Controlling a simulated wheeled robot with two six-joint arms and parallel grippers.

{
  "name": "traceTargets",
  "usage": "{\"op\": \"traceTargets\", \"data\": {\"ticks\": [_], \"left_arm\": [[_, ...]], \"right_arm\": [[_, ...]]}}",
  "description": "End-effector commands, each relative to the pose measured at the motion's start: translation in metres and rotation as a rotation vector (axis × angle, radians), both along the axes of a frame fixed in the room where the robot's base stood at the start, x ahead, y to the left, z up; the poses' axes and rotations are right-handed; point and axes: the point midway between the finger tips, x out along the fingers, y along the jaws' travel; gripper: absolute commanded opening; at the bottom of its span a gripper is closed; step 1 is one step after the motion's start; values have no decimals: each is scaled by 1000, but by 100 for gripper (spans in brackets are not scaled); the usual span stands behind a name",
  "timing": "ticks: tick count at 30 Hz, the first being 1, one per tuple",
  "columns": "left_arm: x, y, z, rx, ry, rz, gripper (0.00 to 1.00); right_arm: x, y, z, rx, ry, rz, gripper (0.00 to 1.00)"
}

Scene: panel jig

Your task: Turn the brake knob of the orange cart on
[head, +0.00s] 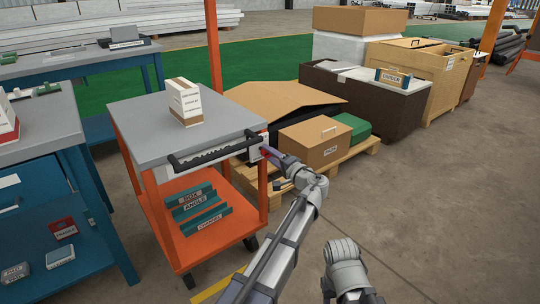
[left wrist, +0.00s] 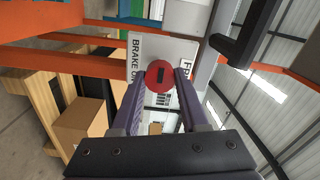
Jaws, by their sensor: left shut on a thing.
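The orange cart (head: 219,241) with a grey top stands left of centre in the head view. A black handle (head: 205,156) runs along its front edge. In the left wrist view the round red brake knob (left wrist: 159,76) has a dark mark on its face and sits on a pale label plate (left wrist: 170,48). The plate reads "BRAKE ON" on the left; a word starting with F is partly visible at right. My left gripper (head: 270,153) is at the cart's right front corner. Its fingers are shut on the knob, one on each side. My right gripper does not show.
A box (head: 184,102) stands on the cart top, and blue labelled trays lie on its lower shelf. Right behind my left gripper, a pallet (head: 355,152) carries cardboard boxes. Blue benches (head: 45,200) stand at the left. The floor (head: 430,215) at right is clear.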

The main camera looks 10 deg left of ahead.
Motion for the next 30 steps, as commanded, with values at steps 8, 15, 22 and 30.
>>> {"op": "traceTargets", "data": {"ticks": [8,15,22,30], "left_arm": [[-1,0,-1,-3,0,1,64],[0,0,0,-2,0,1,74],[-9,-11,0,0,0,-2,74],[-36,-45,0,-2,0,-2,74]], "right_arm": [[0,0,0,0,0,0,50],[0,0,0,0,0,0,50],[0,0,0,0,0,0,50],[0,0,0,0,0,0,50]]}}
